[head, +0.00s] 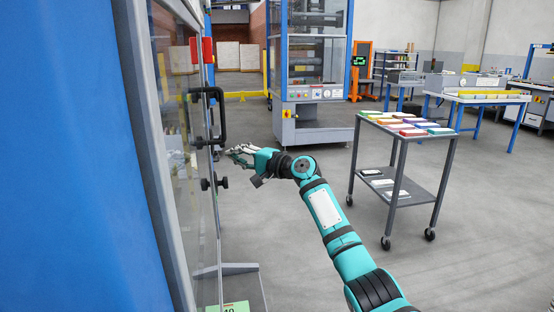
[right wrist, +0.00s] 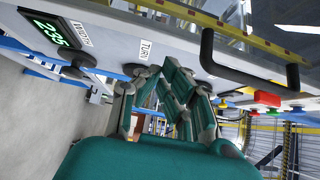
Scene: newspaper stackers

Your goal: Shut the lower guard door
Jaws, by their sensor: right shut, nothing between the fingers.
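The glass guard door (head: 183,140) stands on the left of the head view, seen at a steep angle, in a grey frame on the blue machine. A black bar handle (head: 222,115) is on its edge, with black knobs (head: 222,183) below. I cannot tell how wide any gap is. My right gripper (head: 236,152) is shut and empty, just right of the door edge, between the handle and knobs in the picture. In the right wrist view its fingers (right wrist: 163,75) are together in front of a grey panel, with a black handle (right wrist: 240,72) to their right. My left gripper is out of view.
A grey trolley (head: 392,193) with coloured stacks stands at the right. A blue-framed machine (head: 316,95) stands behind. Floor between the door and the trolley is clear. A green card (head: 235,307) shows at the bottom left.

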